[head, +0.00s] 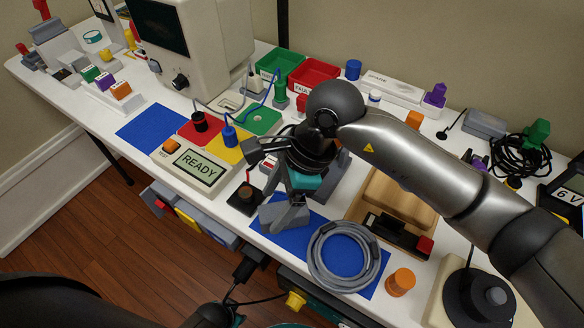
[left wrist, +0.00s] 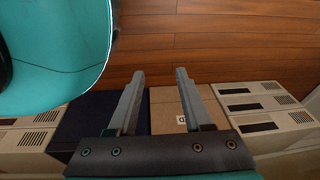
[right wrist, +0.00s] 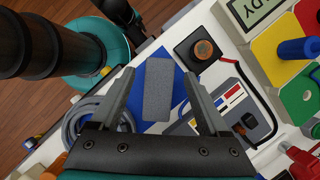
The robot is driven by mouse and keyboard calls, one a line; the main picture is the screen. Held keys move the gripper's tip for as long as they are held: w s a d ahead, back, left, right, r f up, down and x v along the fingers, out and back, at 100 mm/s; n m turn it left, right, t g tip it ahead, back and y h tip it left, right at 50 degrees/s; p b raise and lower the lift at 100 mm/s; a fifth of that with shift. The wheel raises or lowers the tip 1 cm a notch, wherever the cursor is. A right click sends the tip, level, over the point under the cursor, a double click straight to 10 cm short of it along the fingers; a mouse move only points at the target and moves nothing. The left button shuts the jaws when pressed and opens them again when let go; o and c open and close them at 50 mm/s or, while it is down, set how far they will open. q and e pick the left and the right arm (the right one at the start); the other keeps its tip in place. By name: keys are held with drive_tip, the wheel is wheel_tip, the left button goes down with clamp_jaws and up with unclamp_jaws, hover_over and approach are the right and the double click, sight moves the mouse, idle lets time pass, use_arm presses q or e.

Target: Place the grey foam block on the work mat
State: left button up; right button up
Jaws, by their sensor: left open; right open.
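The grey foam block (right wrist: 158,90) is a speckled, flat oblong lying on a blue mat (right wrist: 178,82) in the right wrist view. In the head view the block (head: 285,217) lies on the left part of the front blue mat (head: 375,287), partly hidden by my right gripper. My right gripper (head: 285,200) is open above the block, its fingers to either side of it in the right wrist view. I cannot tell how far above it they are. My left gripper (left wrist: 159,72) is open and empty, over the floor below the table.
A coiled grey cable (head: 315,258) lies on the same mat, right of the block. A black button box (head: 244,198) stands close on the left. A wooden tray (head: 375,190) and an orange cylinder (head: 400,282) are to the right. Another blue mat (head: 150,125) lies bare further left.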

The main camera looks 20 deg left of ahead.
use_arm(q)
drive_tip(key=s+a+p, duration=0.1)
drive_tip(key=s, duration=0.1)
drive_tip(key=s+a+f, duration=0.1)
drive_tip(key=a, duration=0.1)
drive_tip(key=shift+s+p, duration=0.35)
use_arm(e)
drive_tip(key=v, duration=0.9)
use_arm(q)
drive_tip(key=shift+d, duration=0.1)
